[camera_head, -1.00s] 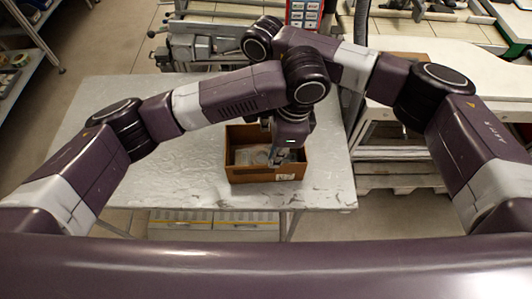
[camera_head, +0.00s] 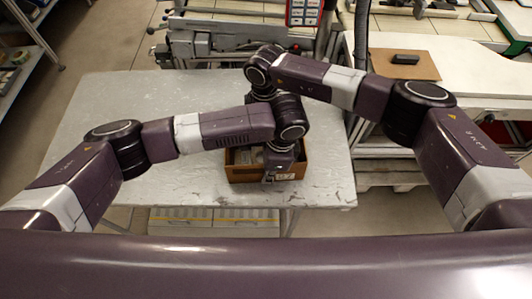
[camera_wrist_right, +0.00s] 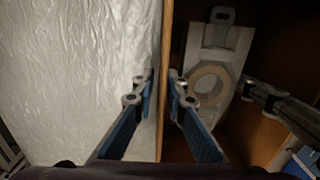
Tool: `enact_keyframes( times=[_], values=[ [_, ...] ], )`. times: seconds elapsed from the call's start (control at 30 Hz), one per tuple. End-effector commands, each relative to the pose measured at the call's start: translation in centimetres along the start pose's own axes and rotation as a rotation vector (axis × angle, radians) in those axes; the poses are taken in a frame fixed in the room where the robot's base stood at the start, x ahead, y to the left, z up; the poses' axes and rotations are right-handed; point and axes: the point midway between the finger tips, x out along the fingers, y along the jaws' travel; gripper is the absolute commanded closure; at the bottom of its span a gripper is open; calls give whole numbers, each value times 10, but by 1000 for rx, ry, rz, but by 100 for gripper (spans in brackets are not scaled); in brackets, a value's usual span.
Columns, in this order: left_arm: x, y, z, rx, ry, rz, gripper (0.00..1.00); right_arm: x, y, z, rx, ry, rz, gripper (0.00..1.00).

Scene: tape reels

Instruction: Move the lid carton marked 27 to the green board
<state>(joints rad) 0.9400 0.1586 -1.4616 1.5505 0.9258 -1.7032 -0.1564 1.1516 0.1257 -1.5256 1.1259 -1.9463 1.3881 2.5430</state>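The lid carton (camera_head: 242,174) is an open brown box on the silver table, with a white label on its near wall (camera_head: 284,177). In the right wrist view the carton's wall (camera_wrist_right: 167,35) runs between my right gripper's fingers (camera_wrist_right: 162,88), which stand close on either side with a narrow gap. A round tape reel (camera_wrist_right: 208,70) lies inside the carton. My left gripper (camera_head: 279,168) is at the carton's near wall; its finger also shows in the right wrist view (camera_wrist_right: 272,100), and its grip is unclear. My arms hide the right gripper in the head view.
The silver table (camera_head: 120,120) has clear room left of the carton. A white bench at right carries a brown board (camera_head: 388,68) with a dark block (camera_head: 405,58). A green strip (camera_head: 512,30) shows at the top right. Shelves (camera_head: 25,50) stand at the far left.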

Motion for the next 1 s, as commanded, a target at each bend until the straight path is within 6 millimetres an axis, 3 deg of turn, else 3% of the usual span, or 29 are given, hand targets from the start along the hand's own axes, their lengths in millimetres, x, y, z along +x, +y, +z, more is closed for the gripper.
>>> enact_keyframes(
  times=[0.37,0.43,0.5,1.0],
  values=[
    [4,0,0,0,0,-1,92,3,0,0,-1,1,0,88],
    [4,0,0,0,0,-1,100,3,0,0,-1,1,0,95],
    [4,0,0,0,0,-1,100,3,0,0,-1,1,0,100],
    [1,0,0,0,1,-1,100,-1,0,-1,0,1,1,100]
  ],
)
